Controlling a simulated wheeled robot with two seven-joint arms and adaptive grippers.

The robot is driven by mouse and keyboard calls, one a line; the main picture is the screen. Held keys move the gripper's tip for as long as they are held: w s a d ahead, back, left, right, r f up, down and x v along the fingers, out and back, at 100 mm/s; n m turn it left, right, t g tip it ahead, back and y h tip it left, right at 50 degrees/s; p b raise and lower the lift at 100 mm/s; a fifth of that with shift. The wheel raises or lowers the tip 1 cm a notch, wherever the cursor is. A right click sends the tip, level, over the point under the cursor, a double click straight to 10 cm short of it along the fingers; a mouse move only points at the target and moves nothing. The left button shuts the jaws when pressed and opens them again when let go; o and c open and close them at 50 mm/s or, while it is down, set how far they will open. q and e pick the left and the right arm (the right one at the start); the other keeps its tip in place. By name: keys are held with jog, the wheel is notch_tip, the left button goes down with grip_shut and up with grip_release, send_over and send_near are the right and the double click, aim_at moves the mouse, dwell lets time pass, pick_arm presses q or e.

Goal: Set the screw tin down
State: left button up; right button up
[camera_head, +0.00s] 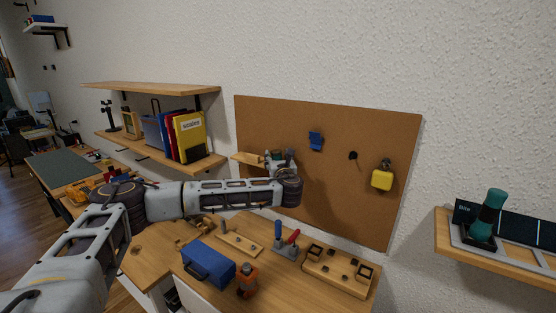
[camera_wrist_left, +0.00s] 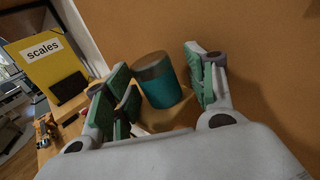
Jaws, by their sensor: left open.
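The screw tin (camera_wrist_left: 160,84), a teal cylinder with a dark grey-brown lid, shows upright in the left wrist view. It stands on a small wooden ledge (camera_wrist_left: 178,117) in front of the brown board. My left gripper (camera_wrist_left: 163,76) is open, with green-padded fingers on either side of the tin and visible gaps between pads and tin. In the head view my left gripper (camera_head: 280,160) is at the small ledge (camera_head: 246,158) on the board, and the tin is hard to make out there. My right gripper is not in view.
The brown board (camera_head: 335,205) hangs behind, with a yellow item (camera_head: 382,179) on it. A shelf with folders (camera_head: 189,135) is on the left. Below, the workbench (camera_head: 262,273) carries a blue toolbox (camera_head: 208,264), an orange tool (camera_head: 247,280) and wooden holders (camera_head: 338,272).

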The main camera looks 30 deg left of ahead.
pick_arm(q)
jog(key=shift+v, duration=1.3)
jog(key=b+v, duration=0.1)
jog(key=v, duration=0.8)
jog(key=shift+s+d+b, duration=0.15)
jog(key=shift+d+b, duration=0.05)
jog(key=shift+b, duration=0.2)
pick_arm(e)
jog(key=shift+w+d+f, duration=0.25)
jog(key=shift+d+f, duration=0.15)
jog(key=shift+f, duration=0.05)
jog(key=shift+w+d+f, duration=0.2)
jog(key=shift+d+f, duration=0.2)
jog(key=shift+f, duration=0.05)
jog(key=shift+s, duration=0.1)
